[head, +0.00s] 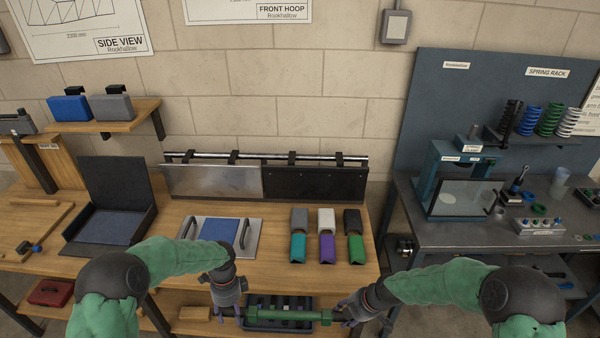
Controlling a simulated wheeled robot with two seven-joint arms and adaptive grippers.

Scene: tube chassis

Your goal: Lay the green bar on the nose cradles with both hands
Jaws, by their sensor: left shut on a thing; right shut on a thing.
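The green bar (290,314) lies nearly level across the bottom of the head view, in front of the wooden bench's front edge. My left gripper (238,314) is shut on its left end. My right gripper (347,314) is shut on its darker right end. The fingers partly hide both ends. I cannot clearly identify the nose cradles.
A dark slotted tray (278,301) shows behind the bar, below the benchtop (262,268). Teal (298,248), purple (327,249) and green blocks (356,249) stand on the bench. A handled plate (250,250) lies left of them. A metal bench (430,208) stands right.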

